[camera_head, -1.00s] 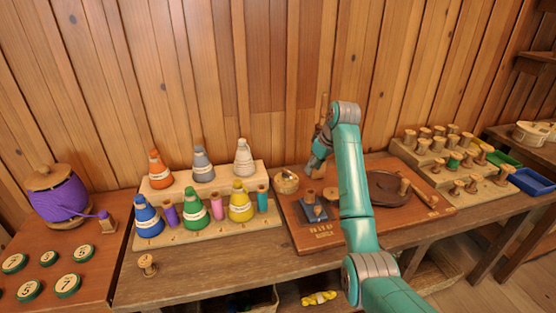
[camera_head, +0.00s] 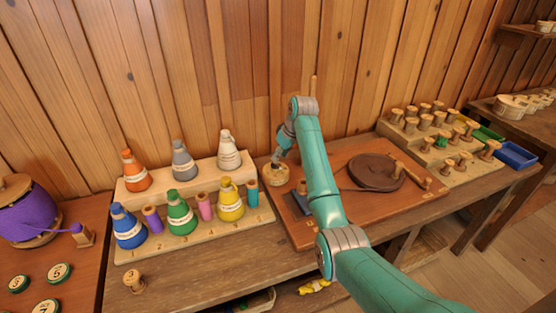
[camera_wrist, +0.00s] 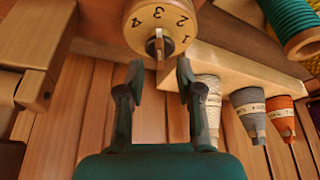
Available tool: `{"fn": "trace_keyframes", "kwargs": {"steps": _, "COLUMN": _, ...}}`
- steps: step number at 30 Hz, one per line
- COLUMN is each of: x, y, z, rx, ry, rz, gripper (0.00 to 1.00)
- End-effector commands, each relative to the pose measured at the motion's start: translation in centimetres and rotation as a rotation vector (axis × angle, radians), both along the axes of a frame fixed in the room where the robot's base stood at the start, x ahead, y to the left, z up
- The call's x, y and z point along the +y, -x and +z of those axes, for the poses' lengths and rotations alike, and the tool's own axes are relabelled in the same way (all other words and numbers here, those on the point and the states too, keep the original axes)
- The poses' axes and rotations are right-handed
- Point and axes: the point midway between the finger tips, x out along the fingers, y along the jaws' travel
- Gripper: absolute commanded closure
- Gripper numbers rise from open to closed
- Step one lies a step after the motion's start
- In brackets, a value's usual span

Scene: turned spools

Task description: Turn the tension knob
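The tension knob (camera_wrist: 160,18) is a round, pale wooden dial with dark numbers on its face and a small raised grip (camera_wrist: 158,45) at its middle. In the head view the knob (camera_head: 275,176) stands at the back left corner of the reddish-brown board (camera_head: 297,235). My gripper (camera_wrist: 160,70) is open and empty in the wrist view. Its two fingertips are spread to either side of the line of the raised grip, just short of it. In the head view my gripper (camera_head: 277,160) is close above the knob, and its fingers are too small to make out.
Several thread cones, such as the white cone (camera_head: 228,150), stand on a stepped rack (camera_head: 190,232) close to the left of the knob. A dark round wheel (camera_head: 376,170) with a crank lies on the board to the right. The plank wall (camera_head: 250,70) rises behind.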

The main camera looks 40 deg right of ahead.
Motion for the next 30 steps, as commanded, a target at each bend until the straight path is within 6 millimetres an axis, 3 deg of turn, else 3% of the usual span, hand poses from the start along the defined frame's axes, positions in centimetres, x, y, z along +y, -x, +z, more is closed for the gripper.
{"fn": "trace_keyframes", "kwargs": {"steps": 7, "x": 0.1, "y": -1.0, "z": -2.5, "rx": 0.001, "ry": 0.000, "rz": -0.001, "gripper": 0.65}}
{"fn": "trace_keyframes", "kwargs": {"steps": 18, "x": 0.2, "y": -1.2, "z": -3.0, "rx": 0.000, "ry": 0.000, "rz": -0.001, "gripper": 0.65}}
{"fn": "trace_keyframes", "kwargs": {"steps": 23, "x": 0.2, "y": -1.2, "z": -3.0, "rx": 0.000, "ry": 0.000, "rz": -0.001, "gripper": 1.00}}
{"fn": "trace_keyframes", "kwargs": {"steps": 30, "x": 0.2, "y": -1.2, "z": -3.0, "rx": 0.000, "ry": 0.000, "rz": -0.002, "gripper": 1.00}}
